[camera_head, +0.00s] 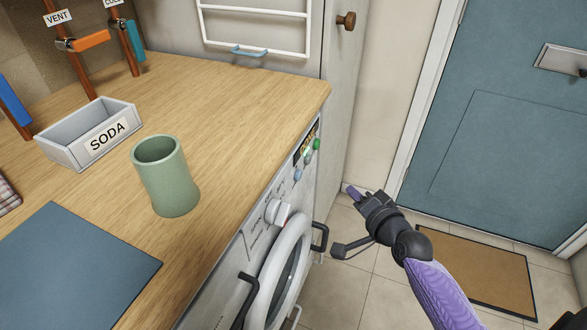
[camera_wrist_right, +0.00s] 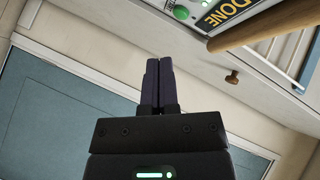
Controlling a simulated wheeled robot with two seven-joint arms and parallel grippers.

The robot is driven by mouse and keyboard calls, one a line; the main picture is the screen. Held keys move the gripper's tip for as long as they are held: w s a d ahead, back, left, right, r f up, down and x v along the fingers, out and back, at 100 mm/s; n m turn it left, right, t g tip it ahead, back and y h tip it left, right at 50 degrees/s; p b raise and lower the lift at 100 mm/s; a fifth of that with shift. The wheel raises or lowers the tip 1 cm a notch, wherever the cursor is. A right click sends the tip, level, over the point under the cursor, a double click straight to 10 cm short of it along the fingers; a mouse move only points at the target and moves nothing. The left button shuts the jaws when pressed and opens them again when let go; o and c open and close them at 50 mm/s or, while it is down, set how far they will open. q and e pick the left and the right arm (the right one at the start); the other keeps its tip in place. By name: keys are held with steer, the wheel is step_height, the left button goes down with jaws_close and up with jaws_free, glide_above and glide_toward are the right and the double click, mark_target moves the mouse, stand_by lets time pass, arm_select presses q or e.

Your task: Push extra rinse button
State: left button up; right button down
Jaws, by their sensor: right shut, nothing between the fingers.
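The washing machine (camera_head: 262,238) stands under the wooden worktop, its front panel seen at a steep angle. A row of small round buttons runs below its display: a green button (camera_head: 316,144), a grey-green one (camera_head: 307,158) and a pale blue one (camera_head: 297,174). Their labels are too small to read, so I cannot tell which is extra rinse. In the right wrist view the green button (camera_wrist_right: 181,13) sits at the top, beside the display (camera_wrist_right: 232,10) reading DONE. My right gripper (camera_head: 349,189) is shut and empty, in front of the panel and apart from it; its fingers show in the wrist view (camera_wrist_right: 158,64). My left gripper is out of view.
A white dial (camera_head: 278,212) and the round door (camera_head: 283,268) are on the machine. A black handle (camera_head: 320,237) juts out beside the door. A green cup (camera_head: 167,178) and a SODA box (camera_head: 91,134) stand on the worktop.

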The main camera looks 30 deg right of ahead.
mark_target(299, 175)
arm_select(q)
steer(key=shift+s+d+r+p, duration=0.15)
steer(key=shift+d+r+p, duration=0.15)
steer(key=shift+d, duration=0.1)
arm_select(e)
steer(key=w+a, duration=0.5)
steer(key=w, duration=0.1)
steer(key=shift+w+a, duration=0.3)
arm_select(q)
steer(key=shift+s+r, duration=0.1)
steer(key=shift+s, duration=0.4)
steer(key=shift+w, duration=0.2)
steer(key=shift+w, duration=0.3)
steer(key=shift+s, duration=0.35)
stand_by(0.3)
